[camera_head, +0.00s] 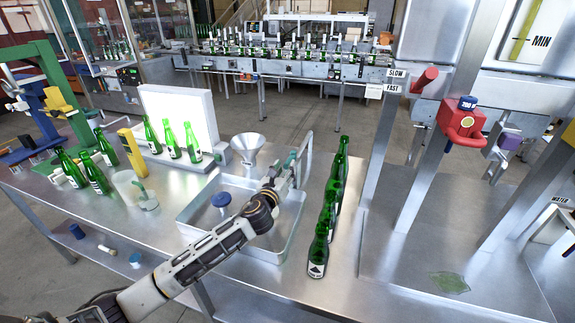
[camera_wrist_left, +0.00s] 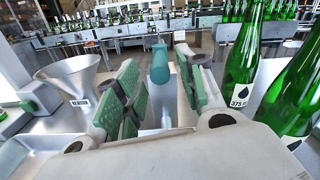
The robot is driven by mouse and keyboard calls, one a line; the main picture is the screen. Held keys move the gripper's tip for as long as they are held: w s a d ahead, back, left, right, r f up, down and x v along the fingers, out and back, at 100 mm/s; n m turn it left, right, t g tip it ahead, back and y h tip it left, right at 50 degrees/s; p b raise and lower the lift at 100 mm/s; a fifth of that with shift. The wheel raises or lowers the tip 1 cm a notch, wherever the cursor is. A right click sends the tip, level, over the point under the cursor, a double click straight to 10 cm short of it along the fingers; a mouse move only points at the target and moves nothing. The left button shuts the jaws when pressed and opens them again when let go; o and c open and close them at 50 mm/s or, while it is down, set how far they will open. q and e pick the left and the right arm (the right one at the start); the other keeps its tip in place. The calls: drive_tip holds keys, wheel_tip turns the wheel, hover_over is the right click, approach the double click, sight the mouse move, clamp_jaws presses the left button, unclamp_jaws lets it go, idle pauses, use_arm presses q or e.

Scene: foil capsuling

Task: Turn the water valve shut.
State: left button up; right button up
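The teal handle (camera_wrist_left: 160,64), which looks like the water valve, stands on a pale upright pipe in the left wrist view. My left gripper (camera_wrist_left: 158,92) is open, with its green-padded fingers on either side of the handle and visible gaps between. In the head view my left gripper (camera_head: 284,168) is at the metal pipe (camera_head: 305,160) by the back right corner of the steel basin (camera_head: 190,222). There the fingers largely hide the handle. My right gripper is not in view.
A row of green bottles (camera_head: 320,243) stands close to the right of my left gripper. A funnel (camera_head: 247,146) stands to its left, and a blue knob (camera_head: 221,200) is in the basin. More bottles (camera_head: 170,143) stand further left. A red-handled machine (camera_head: 460,122) is at right.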

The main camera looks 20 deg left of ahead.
use_arm(q)
drive_tip(key=shift+w, duration=1.65)
drive_tip(key=shift+c, duration=0.3)
clamp_jaws()
